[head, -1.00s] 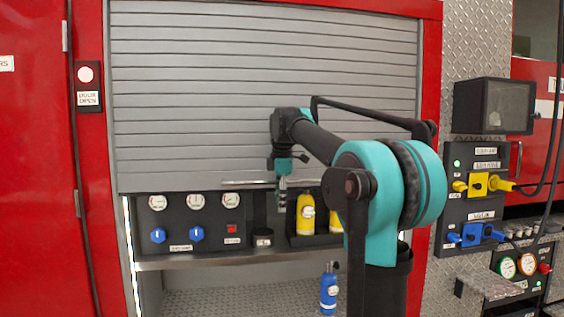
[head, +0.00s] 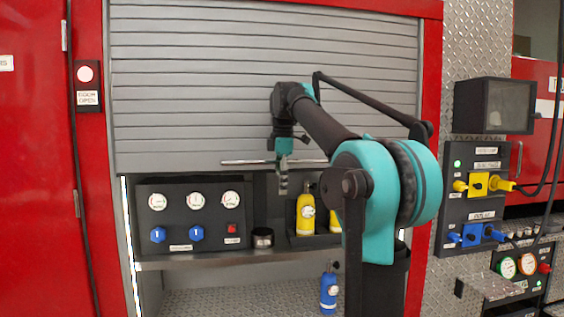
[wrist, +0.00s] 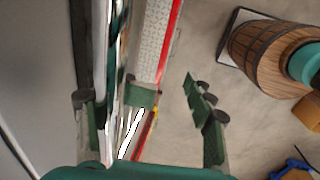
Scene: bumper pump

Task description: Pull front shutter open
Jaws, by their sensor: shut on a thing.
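The grey slatted front shutter (head: 200,100) is partly raised, with the compartment open below its lower edge. A thin metal handle bar (head: 242,162) runs along that lower edge. My gripper (head: 283,182) is at the handle, fingers pointing down, and is shut on it. In the wrist view my gripper's green fingers (wrist: 150,125) stand to either side, with shiny metal running between them. The exact contact on the bar is hard to make out.
Inside are a gauge panel (head: 195,218), a dark round can (head: 262,238), yellow bottles (head: 305,214) and a blue bottle (head: 328,292). A black box (head: 493,106) and valve panel (head: 478,190) are at right. A wooden barrel (wrist: 265,50) shows in the wrist view.

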